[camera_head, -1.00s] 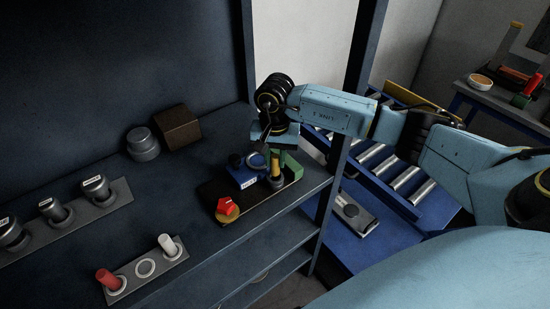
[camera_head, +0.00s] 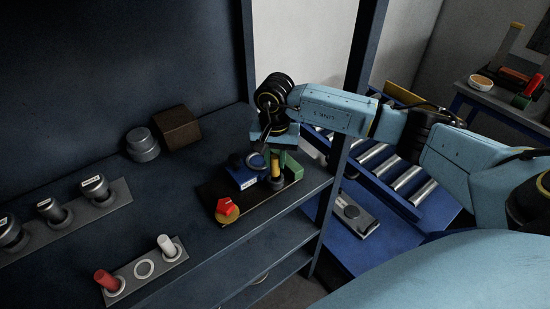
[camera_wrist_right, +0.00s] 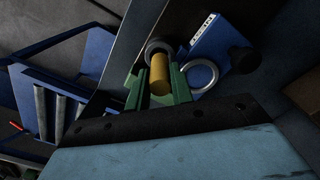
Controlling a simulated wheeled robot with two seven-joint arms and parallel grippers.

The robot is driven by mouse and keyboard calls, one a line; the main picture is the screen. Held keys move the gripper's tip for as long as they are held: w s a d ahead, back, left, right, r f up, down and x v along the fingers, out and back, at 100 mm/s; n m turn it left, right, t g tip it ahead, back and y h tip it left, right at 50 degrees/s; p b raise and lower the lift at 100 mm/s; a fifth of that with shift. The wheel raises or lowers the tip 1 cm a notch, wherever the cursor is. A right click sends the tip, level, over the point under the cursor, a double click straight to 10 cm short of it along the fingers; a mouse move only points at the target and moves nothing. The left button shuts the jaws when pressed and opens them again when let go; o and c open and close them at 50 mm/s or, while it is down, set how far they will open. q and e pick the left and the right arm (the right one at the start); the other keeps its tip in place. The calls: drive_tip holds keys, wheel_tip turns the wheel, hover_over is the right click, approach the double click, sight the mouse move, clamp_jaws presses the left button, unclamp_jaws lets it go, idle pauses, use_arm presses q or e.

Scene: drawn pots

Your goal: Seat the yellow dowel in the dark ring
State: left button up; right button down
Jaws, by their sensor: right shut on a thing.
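The yellow dowel (camera_head: 276,170) stands upright in my right gripper, above the dark board on the shelf. My right gripper (camera_wrist_right: 158,88) is shut on it, with a green finger on either side in the right wrist view. The dowel shows there too (camera_wrist_right: 160,74). Its far end meets a dark grey ring (camera_wrist_right: 157,47) that shows around and behind the tip; I cannot tell how deep it sits. My left gripper is not in view.
A blue labelled box (camera_head: 243,178) stands close to the left of the dowel. A red piece (camera_head: 225,204) is at the board's front. Farther left are a holder with red and white pegs (camera_head: 144,268), a grey cylinder (camera_head: 142,144) and a brown block (camera_head: 178,128). A shelf post stands right.

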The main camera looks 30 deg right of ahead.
sight(275, 169)
drive_tip(key=shift+b, duration=0.3)
drive_tip(key=shift+f+b, duration=1.9)
drive_tip(key=shift+f, duration=0.1)
drive_tip(key=c, duration=1.1)
unclamp_jaws()
drive_tip(key=shift+c, duration=0.2)
wheel_tip(275, 169, up, 13)
drive_tip(key=shift+r+b, duration=0.2)
drive_tip(key=shift+b, duration=0.2)
